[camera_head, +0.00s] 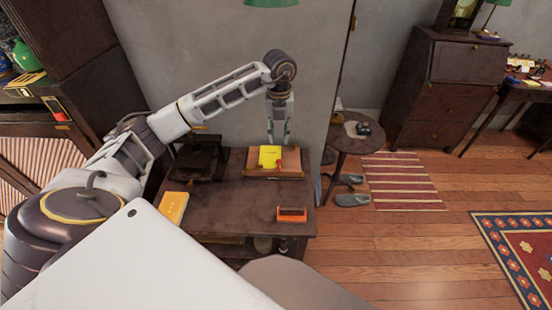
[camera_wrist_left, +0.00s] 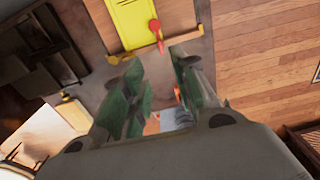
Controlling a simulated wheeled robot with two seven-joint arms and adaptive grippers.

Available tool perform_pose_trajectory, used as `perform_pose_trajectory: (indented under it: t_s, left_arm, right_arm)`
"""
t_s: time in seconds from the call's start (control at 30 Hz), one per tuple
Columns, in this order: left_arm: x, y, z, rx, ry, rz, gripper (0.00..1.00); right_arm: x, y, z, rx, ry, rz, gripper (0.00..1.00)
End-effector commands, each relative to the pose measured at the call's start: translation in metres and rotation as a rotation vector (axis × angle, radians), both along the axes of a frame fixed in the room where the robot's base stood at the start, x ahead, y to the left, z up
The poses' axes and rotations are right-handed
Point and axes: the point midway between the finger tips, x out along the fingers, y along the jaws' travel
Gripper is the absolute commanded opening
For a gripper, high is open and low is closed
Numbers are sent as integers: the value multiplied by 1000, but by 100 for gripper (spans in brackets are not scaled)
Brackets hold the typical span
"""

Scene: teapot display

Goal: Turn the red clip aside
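The red clip (camera_wrist_left: 156,33) has a round head and a thin shank. It lies at the right edge of a yellow pad (camera_wrist_left: 137,20) on a wooden board. In the head view the yellow pad (camera_head: 269,155) rests on the wooden board (camera_head: 290,171) at the back of the dark table. The clip is small there, beside the pad's lower right. My left gripper (camera_head: 279,138) points down above the board. In the left wrist view its two fingers (camera_wrist_left: 157,60) are apart with nothing between them, just short of the clip. My right gripper is out of view.
An orange and dark item (camera_head: 291,215) stands at the table's front right. A yellow book (camera_head: 173,207) lies at the front left, with a dark device (camera_head: 196,158) behind it. A grey wall panel stands close behind the table. The table's middle is clear.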

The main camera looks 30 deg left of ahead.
Motion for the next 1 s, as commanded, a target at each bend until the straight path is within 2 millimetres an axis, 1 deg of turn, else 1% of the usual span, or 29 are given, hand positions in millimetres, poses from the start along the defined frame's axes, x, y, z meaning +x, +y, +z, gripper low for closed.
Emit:
perform_pose_trajectory:
  t_s: [0.37,0.57,0.77,1.0]
  left_arm:
    - [-1,0,0,3,1,0,29]
    - [-1,0,-6,2,1,0,29]
    - [-1,0,-23,2,3,-1,29]
    - [-2,0,-54,2,5,-1,29]
  right_arm:
    - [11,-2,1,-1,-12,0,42]
    - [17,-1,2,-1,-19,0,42]
    - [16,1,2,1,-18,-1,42]
    - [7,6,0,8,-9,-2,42]
